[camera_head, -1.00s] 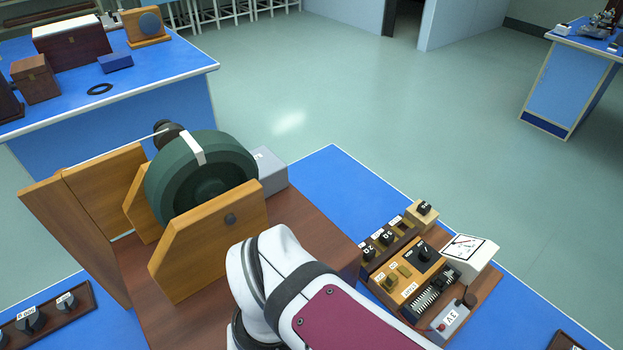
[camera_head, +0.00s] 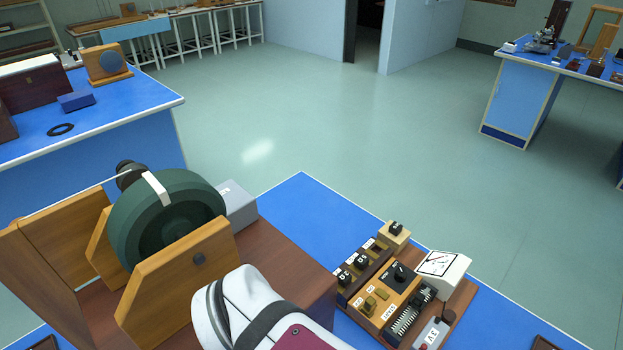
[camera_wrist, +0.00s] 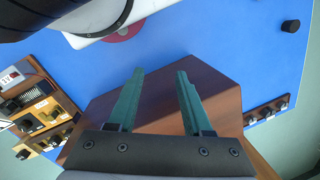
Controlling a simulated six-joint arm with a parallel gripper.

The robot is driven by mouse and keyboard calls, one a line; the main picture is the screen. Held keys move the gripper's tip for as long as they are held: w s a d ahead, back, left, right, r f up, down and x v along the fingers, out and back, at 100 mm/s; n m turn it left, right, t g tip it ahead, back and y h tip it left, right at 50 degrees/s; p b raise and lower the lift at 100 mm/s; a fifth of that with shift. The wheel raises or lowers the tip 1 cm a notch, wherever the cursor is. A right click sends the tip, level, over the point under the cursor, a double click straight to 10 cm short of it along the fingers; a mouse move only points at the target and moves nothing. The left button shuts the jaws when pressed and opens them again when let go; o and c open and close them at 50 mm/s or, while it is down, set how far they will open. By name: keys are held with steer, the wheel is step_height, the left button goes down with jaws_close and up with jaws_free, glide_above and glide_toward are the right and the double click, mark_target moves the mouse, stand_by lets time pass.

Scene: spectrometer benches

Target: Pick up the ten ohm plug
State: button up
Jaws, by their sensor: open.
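I cannot read which plug is the ten ohm one. In the head view, black plugs with small white labels stand in a dark rack (camera_head: 350,290) on the right bench. Another black plug (camera_head: 396,229) sits on a pale wooden block beside it. In the wrist view, a dark rack with black plugs (camera_wrist: 268,111) lies at the right, and a lone black knob-like piece (camera_wrist: 290,26) is on the blue bench top at the upper right. My gripper (camera_wrist: 160,72) is open and empty, its green fingers over a brown wooden base; it is out of the head view.
A green drum instrument (camera_head: 165,220) stands between wooden boards on the brown base. A wooden panel with a dial, a slotted block and a white meter (camera_head: 440,265) lies on the right bench. Blue bench top (camera_head: 300,205) behind the base is clear.

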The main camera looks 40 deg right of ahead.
steer(key=shift+o, duration=0.3)
steer(key=o, duration=0.3)
steer(key=n+g+h, duration=0.5)
steer(key=n+h, duration=0.8)
steer(key=n, duration=0.4)
glide_above(396, 226)
steer(key=w+a, duration=0.1)
steer(key=a, duration=0.8)
step_height(396, 226, down, 8)
steer(key=d+f, duration=0.1)
steer(key=f, duration=0.1)
steer(key=d+f+n+h, duration=0.1)
steer(key=d+f, duration=0.1)
steer(key=d+f+n, duration=0.1)
steer(key=d+f, duration=0.1)
steer(key=shift+w+f, duration=0.25)
steer(key=shift+f, duration=0.05)
steer(key=shift+x, duration=2.4)
